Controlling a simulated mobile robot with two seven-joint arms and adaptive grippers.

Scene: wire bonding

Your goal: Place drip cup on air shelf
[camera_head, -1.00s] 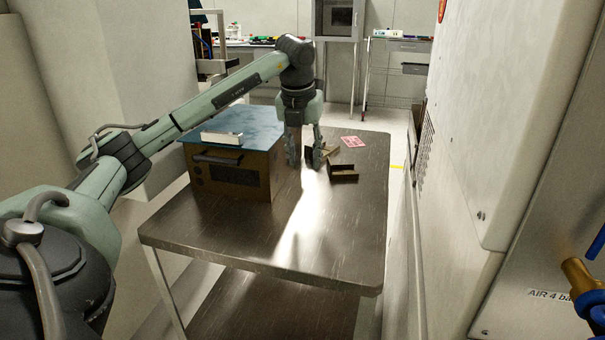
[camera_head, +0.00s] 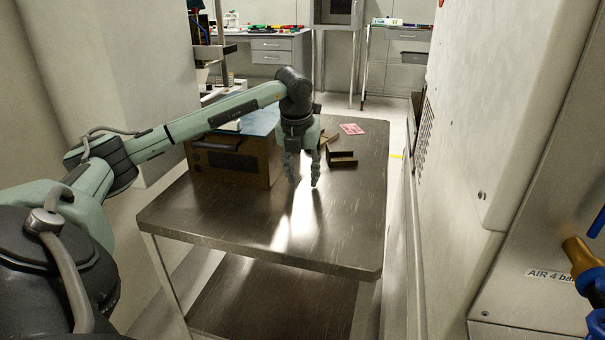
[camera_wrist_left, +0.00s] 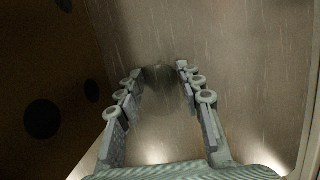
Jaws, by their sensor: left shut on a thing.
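My left gripper (camera_head: 303,184) points down over the steel cart top, just right of the brown box. In the left wrist view its fingers (camera_wrist_left: 163,75) stand apart, with a dim, rounded, greyish thing between the tips, which I take to be the drip cup (camera_wrist_left: 163,88). Its outline is hard to make out against the steel. In the head view I cannot pick out the cup between the fingers. I cannot identify the air shelf in either view. My right gripper is not in view.
The steel cart (camera_head: 250,222) carries the brown box (camera_head: 232,164), a small open tray (camera_head: 342,158) and a pink card (camera_head: 352,129). A pale cabinet wall (camera_head: 500,120) closes off the right, with an "AIR 4 bar" label (camera_head: 548,274) and a brass fitting (camera_head: 579,254). The cart's front is clear.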

